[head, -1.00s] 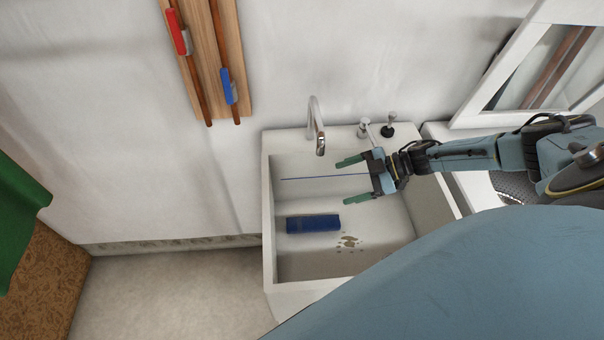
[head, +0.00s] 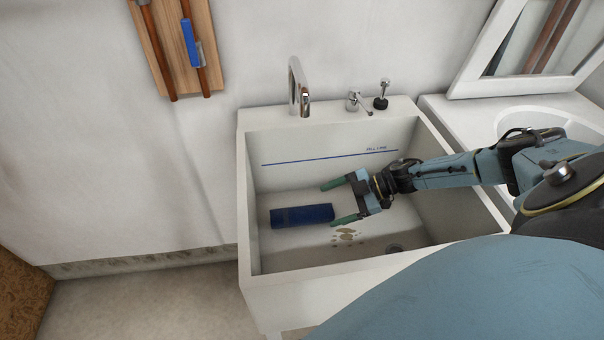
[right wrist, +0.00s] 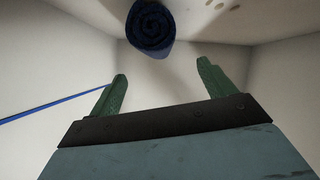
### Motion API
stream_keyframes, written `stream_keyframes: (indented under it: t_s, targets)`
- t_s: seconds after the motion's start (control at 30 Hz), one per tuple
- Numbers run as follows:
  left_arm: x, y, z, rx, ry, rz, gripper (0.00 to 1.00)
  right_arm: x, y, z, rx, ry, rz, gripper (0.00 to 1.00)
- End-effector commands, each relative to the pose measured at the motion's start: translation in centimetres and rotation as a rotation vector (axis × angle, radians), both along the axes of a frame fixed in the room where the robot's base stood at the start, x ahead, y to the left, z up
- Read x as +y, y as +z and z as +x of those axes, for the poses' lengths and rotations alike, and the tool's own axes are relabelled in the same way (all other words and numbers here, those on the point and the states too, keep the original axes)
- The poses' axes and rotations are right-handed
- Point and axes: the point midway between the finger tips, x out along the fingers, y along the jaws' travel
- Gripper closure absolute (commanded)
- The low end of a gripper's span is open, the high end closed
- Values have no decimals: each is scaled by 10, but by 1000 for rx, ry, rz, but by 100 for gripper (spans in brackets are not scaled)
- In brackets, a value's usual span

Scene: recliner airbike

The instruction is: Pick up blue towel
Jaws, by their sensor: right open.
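The blue towel (head: 301,216) is a rolled dark blue bundle lying on the floor of the white sink (head: 247,185), left of my right gripper in the head view. In the right wrist view the towel's spiral end (right wrist: 151,27) shows at the top, beyond and between the fingertips. My right gripper (head: 334,204) is open and empty, with green fingers pointing left inside the sink. The lower finger's tip looks close to the towel's right end; I cannot tell whether they touch. My left gripper is not in view.
A chrome faucet (head: 300,88) and tap handles (head: 381,95) stand on the sink's back edge. A counter with a basin (head: 545,120) and a white-framed mirror (head: 470,75) are at the right. The sink walls surround my gripper.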

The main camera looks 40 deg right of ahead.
Motion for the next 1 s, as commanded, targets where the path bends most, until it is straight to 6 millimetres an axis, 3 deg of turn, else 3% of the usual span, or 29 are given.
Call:
stream_keyframes:
  t_s: [0.17,0.5,0.83,1.0]
  targets:
    - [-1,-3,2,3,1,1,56,14,-9,9,-1,1,3,18]
    - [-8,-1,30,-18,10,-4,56,47,-30,34,-1,1,2,18]
    - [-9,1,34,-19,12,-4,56,53,-34,37,2,-1,0,18]
    - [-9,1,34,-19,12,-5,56,53,-34,37,1,0,0,39]
